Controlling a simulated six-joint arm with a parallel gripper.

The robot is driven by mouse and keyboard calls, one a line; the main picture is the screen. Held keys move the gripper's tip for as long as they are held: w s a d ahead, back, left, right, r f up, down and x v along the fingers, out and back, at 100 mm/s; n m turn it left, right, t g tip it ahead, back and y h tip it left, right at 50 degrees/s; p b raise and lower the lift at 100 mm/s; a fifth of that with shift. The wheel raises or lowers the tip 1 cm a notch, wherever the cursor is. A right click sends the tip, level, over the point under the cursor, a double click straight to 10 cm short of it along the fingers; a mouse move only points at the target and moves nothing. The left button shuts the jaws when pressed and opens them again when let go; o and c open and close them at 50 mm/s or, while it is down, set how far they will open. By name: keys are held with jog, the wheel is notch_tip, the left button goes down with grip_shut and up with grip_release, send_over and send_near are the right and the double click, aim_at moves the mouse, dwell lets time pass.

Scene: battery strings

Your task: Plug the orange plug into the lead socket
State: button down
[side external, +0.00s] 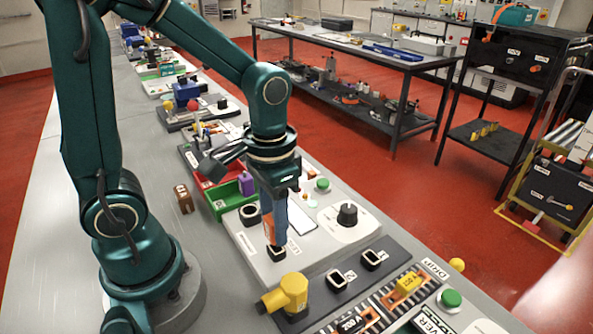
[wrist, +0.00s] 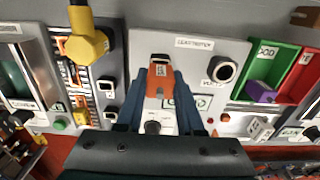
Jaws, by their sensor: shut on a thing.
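My gripper (side external: 272,236) points down with its blue fingers shut on the orange plug (side external: 267,228). In the wrist view, the plug (wrist: 160,82) sits between the fingertips, with a small label on its top end. A dark square-rimmed socket (side external: 276,254) on the pale lead tester panel (side external: 318,254) is directly below or at the fingertips. Its label is too small to read for certain. I cannot tell whether the plug touches or enters this socket. A second socket (side external: 250,214) is empty; it also shows right of the plug in the wrist view (wrist: 224,70).
A yellow plug-like part (side external: 287,293) stands on the dark panel beside the tester, near two square sockets (side external: 372,259). A black knob (side external: 347,214) rises from the tester. A green tray (side external: 228,200) with a purple block (side external: 246,183) and a brown block (side external: 184,198) are close by.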

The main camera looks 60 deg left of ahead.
jog(key=shift+f, duration=1.15)
jog(key=shift+c, duration=2.2)
grip_release()
jog(key=shift+r, duration=2.55)
jog(key=shift+w+r+t, duration=0.1)
jog(key=shift+r+t, duration=0.2)
jog(key=shift+r, duration=0.15)
jog(key=s+r+t, duration=0.4)
jog(key=t, duration=0.1)
jog(key=shift+d+r, duration=0.25)
jog(key=shift+r, duration=0.15)
